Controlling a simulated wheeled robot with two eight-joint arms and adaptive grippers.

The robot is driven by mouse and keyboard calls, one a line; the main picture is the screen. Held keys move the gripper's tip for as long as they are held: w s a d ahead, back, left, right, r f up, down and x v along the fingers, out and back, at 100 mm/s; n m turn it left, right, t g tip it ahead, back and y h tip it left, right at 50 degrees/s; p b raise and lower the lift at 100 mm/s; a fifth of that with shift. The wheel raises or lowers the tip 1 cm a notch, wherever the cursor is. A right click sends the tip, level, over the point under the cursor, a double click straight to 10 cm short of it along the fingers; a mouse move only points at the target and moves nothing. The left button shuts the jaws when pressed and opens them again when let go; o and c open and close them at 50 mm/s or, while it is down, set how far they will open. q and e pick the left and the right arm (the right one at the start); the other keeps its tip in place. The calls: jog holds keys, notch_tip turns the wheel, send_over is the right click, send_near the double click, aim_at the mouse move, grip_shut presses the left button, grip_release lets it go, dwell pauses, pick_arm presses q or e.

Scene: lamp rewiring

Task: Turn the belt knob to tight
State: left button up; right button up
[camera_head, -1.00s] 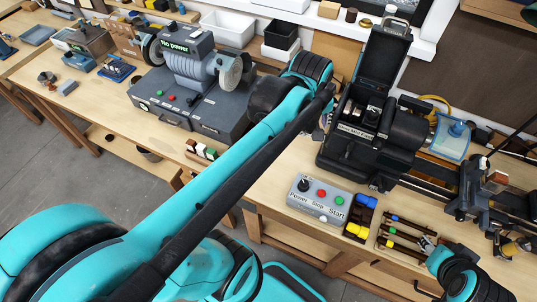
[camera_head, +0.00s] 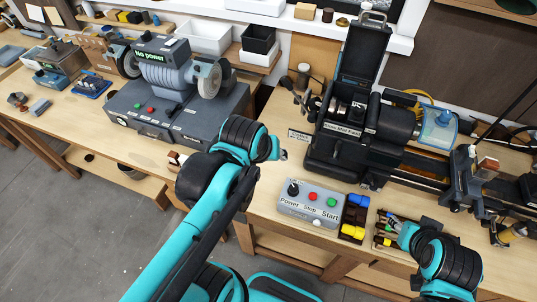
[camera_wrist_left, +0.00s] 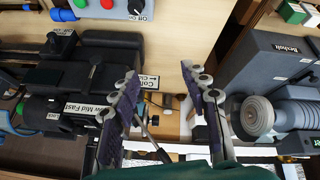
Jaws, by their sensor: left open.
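The black lathe (camera_head: 345,140) stands at the right with its cover raised, showing pulleys and a speed label. Dark handles (camera_head: 308,103) stick out at its left end; I cannot tell which of them is the belt knob or read its setting. My left gripper (camera_head: 280,156) is in front and left of the lathe, apart from it. In the left wrist view its two fingers (camera_wrist_left: 165,95) are spread and empty, with a lever (camera_wrist_left: 152,140) behind the gap. My right gripper (camera_head: 397,228) is low over the small tool tray; its jaws are too small to read.
A grinder (camera_head: 180,105) with a "No power" sign stands left of the lathe. A control box (camera_head: 311,200) with Power, Stop and Start sits at the front edge, beside blue and yellow parts (camera_head: 355,215). The bench between grinder and lathe is mostly clear.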

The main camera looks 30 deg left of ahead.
pick_arm(q)
notch_tip(320, 180, up, 11)
jog(key=n+g+h+p, duration=0.45)
jog(key=n+p, duration=0.65)
jog(key=n, duration=0.7)
send_over(360, 108)
jog(key=a, duration=0.3)
jog(key=x, duration=0.7)
jog(key=shift+s, duration=0.45)
jog(key=shift+m, duration=0.3)
grip_shut()
